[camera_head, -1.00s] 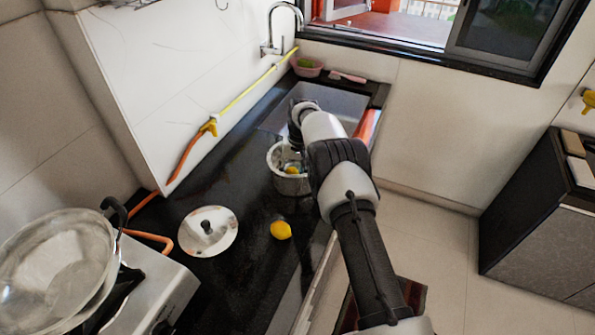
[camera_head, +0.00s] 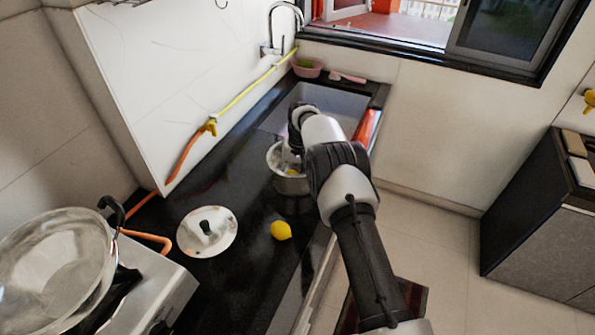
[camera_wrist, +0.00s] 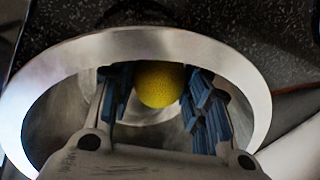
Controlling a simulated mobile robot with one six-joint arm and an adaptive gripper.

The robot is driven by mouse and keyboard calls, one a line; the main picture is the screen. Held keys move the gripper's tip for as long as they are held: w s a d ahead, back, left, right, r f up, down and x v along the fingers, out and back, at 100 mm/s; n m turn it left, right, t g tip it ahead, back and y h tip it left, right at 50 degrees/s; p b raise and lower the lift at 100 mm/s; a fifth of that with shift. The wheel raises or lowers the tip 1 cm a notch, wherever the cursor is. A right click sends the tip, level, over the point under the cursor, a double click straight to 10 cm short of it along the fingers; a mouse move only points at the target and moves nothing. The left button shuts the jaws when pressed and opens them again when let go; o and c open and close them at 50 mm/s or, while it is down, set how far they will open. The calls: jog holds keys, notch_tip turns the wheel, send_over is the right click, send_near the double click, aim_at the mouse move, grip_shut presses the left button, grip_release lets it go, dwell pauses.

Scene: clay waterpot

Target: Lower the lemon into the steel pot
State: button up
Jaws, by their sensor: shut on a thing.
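The steel pot (camera_head: 291,186) stands open on the black counter, beside my forearm; its rim (camera_wrist: 160,42) surrounds my gripper in the wrist view. My gripper (camera_wrist: 158,92) points down inside the pot, its blue-padded fingers shut on a yellow lemon (camera_wrist: 160,84). The lemon is within the ring of the rim; whether it touches the pot floor cannot be told. In the head view only a small part of this lemon (camera_head: 292,171) shows. A second lemon (camera_head: 281,230) lies loose on the counter in front of the pot.
A round lid (camera_head: 207,231) lies on the counter to the left. A pan (camera_head: 55,260) sits on the stove at lower left. An orange-yellow hose (camera_head: 190,152) runs along the wall. The sink (camera_head: 330,105) and a pink bowl (camera_head: 307,68) are behind the pot.

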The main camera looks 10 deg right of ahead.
jog(key=shift+f+b, duration=0.3)
jog(key=shift+f, duration=0.1)
jog(key=o, duration=1.2)
jog(key=shift+c, duration=0.2)
jog(key=shift+r, duration=0.1)
